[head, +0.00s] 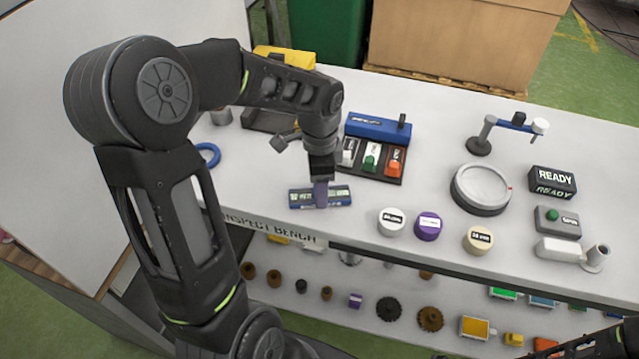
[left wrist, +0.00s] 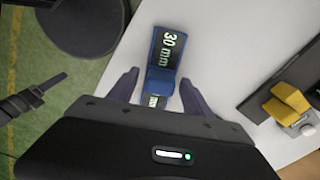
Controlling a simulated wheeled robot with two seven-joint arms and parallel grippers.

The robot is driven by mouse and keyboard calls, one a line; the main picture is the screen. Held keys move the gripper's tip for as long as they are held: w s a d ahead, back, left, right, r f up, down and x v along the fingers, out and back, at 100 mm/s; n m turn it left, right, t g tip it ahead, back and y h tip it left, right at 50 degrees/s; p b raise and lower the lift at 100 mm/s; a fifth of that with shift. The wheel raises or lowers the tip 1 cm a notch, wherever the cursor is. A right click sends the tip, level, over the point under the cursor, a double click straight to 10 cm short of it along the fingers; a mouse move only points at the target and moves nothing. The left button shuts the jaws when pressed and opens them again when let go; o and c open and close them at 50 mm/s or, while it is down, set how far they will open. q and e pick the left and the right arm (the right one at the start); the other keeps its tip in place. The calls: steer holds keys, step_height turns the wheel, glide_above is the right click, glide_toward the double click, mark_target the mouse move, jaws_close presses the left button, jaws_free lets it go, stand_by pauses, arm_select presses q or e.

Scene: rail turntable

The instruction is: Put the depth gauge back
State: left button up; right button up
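A blue bar with dark faces and white marks (head: 335,196), which I take for the depth gauge, lies near the front edge of the bench (head: 440,130). In the left wrist view the bar (left wrist: 168,50) reads "30 mm" and has a raised blue block in its middle. My left gripper (head: 320,195) points down over the bar's middle. In the left wrist view its fingers (left wrist: 158,85) stand on either side of the raised block, with gaps showing. The fingertips' height against the bench is hard to tell. My right gripper is not in view.
Behind the bar stands a dark tray (head: 362,171) with white, green and red pieces and a blue block (head: 378,128). White (head: 391,222), purple (head: 428,226) and cream (head: 478,240) discs lie right. A round turntable (head: 481,188) and READY box (head: 553,181) stand farther right.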

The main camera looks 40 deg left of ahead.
arm_select(q)
step_height(320, 180, up, 12)
steer(key=shift+r, duration=0.2)
stand_by(0.5)
stand_by(0.5)
